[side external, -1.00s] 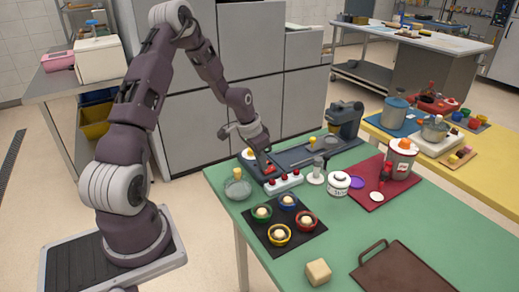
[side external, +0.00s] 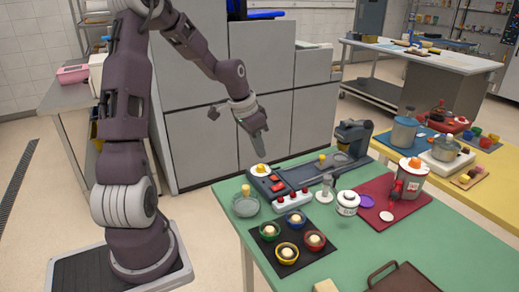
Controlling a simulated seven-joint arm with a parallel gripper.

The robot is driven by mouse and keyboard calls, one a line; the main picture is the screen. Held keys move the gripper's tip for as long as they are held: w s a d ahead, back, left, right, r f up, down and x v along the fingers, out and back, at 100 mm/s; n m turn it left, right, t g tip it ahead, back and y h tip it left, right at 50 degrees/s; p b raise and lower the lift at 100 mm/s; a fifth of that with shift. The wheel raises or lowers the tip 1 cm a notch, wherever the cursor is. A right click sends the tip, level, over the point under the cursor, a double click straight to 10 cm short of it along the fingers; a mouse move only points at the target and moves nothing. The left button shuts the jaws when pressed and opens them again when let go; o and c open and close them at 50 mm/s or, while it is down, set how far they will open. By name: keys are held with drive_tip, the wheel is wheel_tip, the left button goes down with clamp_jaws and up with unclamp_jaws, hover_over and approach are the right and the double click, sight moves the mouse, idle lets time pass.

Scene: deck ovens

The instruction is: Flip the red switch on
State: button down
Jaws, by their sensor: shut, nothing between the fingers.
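A dark control panel (side external: 266,182) with small red parts (side external: 276,180) lies on the green table, at its back left edge. A white block (side external: 292,203) with several red knobs stands directly in front of it. I cannot tell for sure which red part is the red switch, and its on or off position is too small to read. My gripper (side external: 262,150) is shut and empty. It points down above the panel, clear of it.
A glass bowl (side external: 245,206) stands left of the white block. A black mat (side external: 266,252) with several coloured bowls lies in front. A white jar (side external: 347,203), a red mat (side external: 412,203) and a dark grey machine (side external: 353,138) are to the right. The air around my gripper is free.

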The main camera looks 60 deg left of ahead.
sight(280, 186)
drive_tip(key=shift+w+d+r+t, duration=0.2)
drive_tip(key=shift+w+d+t, duration=0.2)
drive_tip(key=shift+w, duration=0.35)
drive_tip(key=shift+f, duration=0.1)
drive_tip(key=x, duration=1.4)
drive_tip(key=shift+w+f+g, duration=0.1)
drive_tip(key=shift+f+g, duration=0.1)
drive_tip(key=shift+g, duration=0.2)
